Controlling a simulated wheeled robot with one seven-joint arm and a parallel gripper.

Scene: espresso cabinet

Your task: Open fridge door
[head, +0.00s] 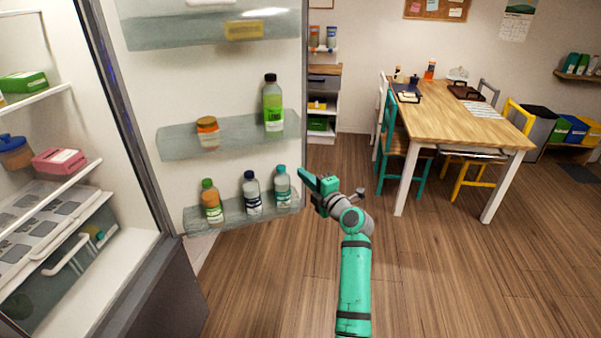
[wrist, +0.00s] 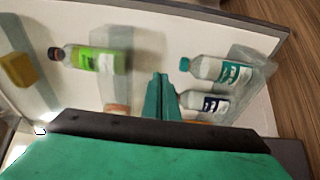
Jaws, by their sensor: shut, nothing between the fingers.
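The fridge door (head: 225,95) stands wide open in the head view, its inner side with shelves facing me. The fridge interior (head: 130,225) shows at the left with shelves and a drawer. My gripper (head: 304,174) is at the door's free edge, by the lower door shelf. In the wrist view the fingers (wrist: 160,92) are together and hold nothing, in front of the door's inner side (wrist: 150,50). I cannot tell whether they touch the door. The door's outer side and its handle are hidden.
The door shelves hold a green bottle (head: 273,103), a jar (head: 208,132) and several lower bottles (head: 252,193). A wooden table (head: 450,120) with chairs stands at the back right. Shelving (head: 323,100) stands behind the door edge. The wooden floor (head: 450,260) at the right is clear.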

